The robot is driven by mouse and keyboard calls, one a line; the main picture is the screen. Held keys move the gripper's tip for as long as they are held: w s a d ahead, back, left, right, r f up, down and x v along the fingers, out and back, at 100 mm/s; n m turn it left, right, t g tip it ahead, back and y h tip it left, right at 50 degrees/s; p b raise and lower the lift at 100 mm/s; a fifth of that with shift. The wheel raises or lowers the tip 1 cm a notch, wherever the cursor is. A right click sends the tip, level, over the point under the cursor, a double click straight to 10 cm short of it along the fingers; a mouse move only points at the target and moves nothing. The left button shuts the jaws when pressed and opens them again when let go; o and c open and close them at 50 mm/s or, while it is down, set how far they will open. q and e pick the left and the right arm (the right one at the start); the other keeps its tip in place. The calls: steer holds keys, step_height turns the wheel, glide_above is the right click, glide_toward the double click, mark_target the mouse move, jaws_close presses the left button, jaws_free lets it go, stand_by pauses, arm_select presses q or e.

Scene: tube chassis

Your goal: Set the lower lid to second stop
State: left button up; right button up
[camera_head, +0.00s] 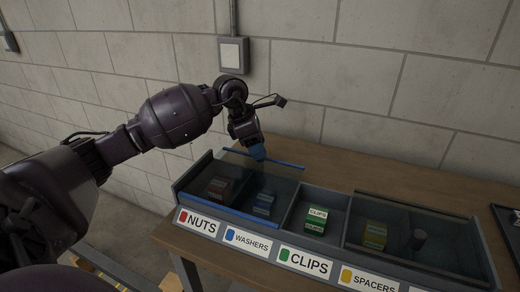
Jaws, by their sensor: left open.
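A long grey divided bin (308,252) stands on the wooden table, with labels for nuts, washers, clips and spacers. A clear lid with blue edges (283,177) lies over the nuts and washers compartments at the left. A second clear lid with a dark frame (404,202) covers the spacers compartment and the one at the right end. Which lid runs lower is hard to tell. The clips compartment between them is open. My left gripper (258,156) points down at the back edge of the blue-edged lid, its jaws open; contact is unclear. My right gripper is out of view.
Small labelled boxes lie in the compartments, including green clips boxes (316,220). A dark tray (508,222) sits at the table's right end. A block wall with a switch box (234,55) stands behind. The wooden tabletop (345,168) behind the bin is bare.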

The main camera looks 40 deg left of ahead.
arm_select(q)
steer(key=shift+w+d+f, duration=0.15)
steer(key=shift+f, duration=0.4)
steer(key=shift+c, duration=0.5)
jaws_close()
